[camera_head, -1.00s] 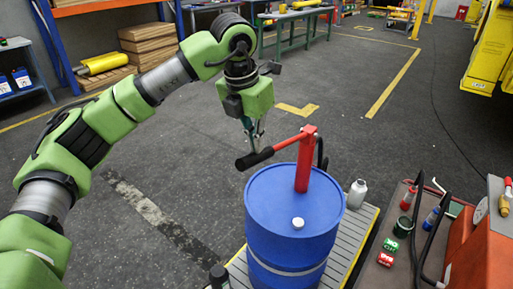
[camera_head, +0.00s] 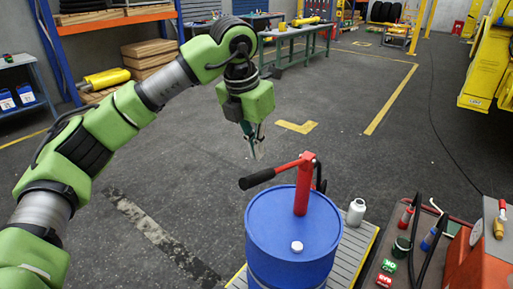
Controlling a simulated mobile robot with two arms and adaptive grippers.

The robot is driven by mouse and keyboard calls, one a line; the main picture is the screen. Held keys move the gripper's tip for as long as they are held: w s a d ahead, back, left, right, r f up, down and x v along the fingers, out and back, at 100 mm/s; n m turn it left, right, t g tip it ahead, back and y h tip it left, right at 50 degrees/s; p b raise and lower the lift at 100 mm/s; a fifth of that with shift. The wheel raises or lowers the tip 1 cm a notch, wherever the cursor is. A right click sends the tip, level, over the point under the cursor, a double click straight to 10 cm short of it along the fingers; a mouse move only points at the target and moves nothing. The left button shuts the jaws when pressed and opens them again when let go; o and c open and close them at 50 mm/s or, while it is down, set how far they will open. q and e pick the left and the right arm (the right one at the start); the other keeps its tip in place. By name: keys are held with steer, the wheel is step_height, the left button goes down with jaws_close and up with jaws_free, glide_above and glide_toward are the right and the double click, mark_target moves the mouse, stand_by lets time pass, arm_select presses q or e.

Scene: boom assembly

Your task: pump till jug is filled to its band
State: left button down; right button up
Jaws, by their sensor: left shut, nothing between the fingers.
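A blue drum (camera_head: 275,228) stands at the lower centre with a red hand pump (camera_head: 302,190) upright on its lid. The pump's lever slopes down to the left and ends in a black handle grip (camera_head: 257,179). My left gripper (camera_head: 258,156) is shut and empty just above the grip, and it looks apart from it. A white jug-like bottle (camera_head: 356,212) stands behind the drum to the right; I cannot make out a band or its fill level. Part of the pump's dark spout or hose shows behind the red column. My right gripper is not in view.
The drum and bottle stand on a grey slatted platform (camera_head: 352,246) with a yellow edge. A cart (camera_head: 399,279) at the lower right holds small bottles, red and green blocks and black hoses. Open floor lies left of the drum and behind it.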

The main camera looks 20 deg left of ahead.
arm_select(q)
steer(key=b+x, duration=0.2)
steer(key=x, duration=0.1)
steer(key=s+b+x, duration=0.1)
steer(key=b+x, duration=0.2)
steer(key=x, duration=0.1)
steer(key=s+a+b+x, duration=0.1)
steer(key=b+x, duration=0.1)
steer(key=x, duration=0.1)
steer(key=shift+s+f+b, duration=0.15)
steer(key=shift+f+b, duration=0.25)
steer(key=shift+f, duration=0.05)
steer(key=s+b+x, duration=0.1)
steer(key=b+x, duration=0.2)
steer(key=x, duration=0.1)
steer(key=w+d+r+p+v, duration=0.1)
steer(key=w+p+v, duration=0.2)
steer(key=p+v, duration=0.9)
glide_above(256, 183)
steer(key=w+b, duration=0.2)
steer(key=w, duration=0.1)
steer(key=shift+s+a+r, duration=0.15)
steer(key=shift+a+r, duration=0.2)
steer(key=shift+r, duration=0.65)
steer(key=shift+f, duration=0.1)
